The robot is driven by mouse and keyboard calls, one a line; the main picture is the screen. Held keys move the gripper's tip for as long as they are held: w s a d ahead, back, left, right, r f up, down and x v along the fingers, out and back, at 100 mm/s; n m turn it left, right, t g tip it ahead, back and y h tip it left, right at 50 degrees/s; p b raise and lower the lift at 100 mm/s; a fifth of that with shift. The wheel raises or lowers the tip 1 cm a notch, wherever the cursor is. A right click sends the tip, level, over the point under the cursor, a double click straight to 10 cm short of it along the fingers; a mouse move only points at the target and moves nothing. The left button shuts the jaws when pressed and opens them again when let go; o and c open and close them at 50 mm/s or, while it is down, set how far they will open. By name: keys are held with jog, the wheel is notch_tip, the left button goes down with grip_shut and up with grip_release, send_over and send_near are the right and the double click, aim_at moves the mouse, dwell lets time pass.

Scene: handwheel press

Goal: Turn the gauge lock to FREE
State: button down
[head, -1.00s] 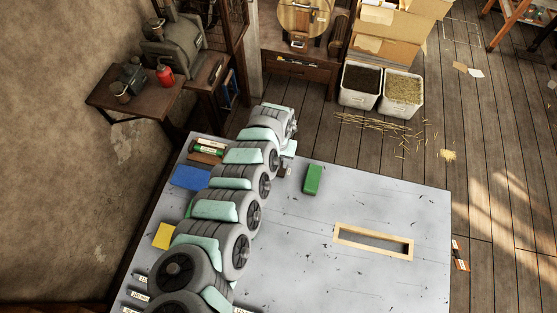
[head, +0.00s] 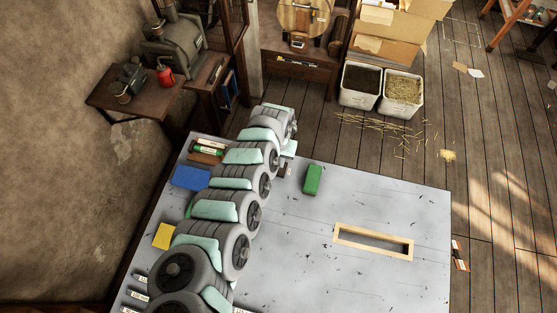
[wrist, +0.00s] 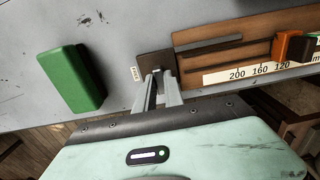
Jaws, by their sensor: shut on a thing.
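The gauge lock (wrist: 156,63) is a small dark piece on a dark plate, at the top middle of the wrist view. A white label that seems to read FREE (wrist: 135,74) lies left of it. My gripper (wrist: 160,80) comes down over the lock with both fingers close together, shut on it; the fingers hide part of it. The brown wooden gauge (wrist: 215,35) with a white scale marked 200, 160, 120 lies to the right. In the head view my arm hides the fingertips and most of the lock.
A green block (head: 313,179) stands close beside my gripper, also at left in the wrist view (wrist: 72,78). Blue (head: 190,177) and yellow (head: 164,236) blocks lie left of my arm. A wooden-framed slot (head: 373,241) is in the grey table (head: 400,200); its right side is mostly clear.

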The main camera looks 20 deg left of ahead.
jog(key=m, duration=0.3)
jog(key=shift+d+m, duration=0.1)
jog(key=shift+m, duration=0.3)
jog(key=m, duration=0.5)
jog(key=shift+s+d+m, duration=0.1)
jog(key=shift+d+m, duration=0.15)
jog(key=shift+m, duration=0.05)
jog(key=m, duration=0.4)
jog(key=shift+s+d, duration=0.1)
jog(key=shift+s+m, duration=0.15)
jog(key=shift+m, duration=2.05)
jog(key=c, duration=1.4)
grip_release()
jog(key=shift+c, duration=0.2)
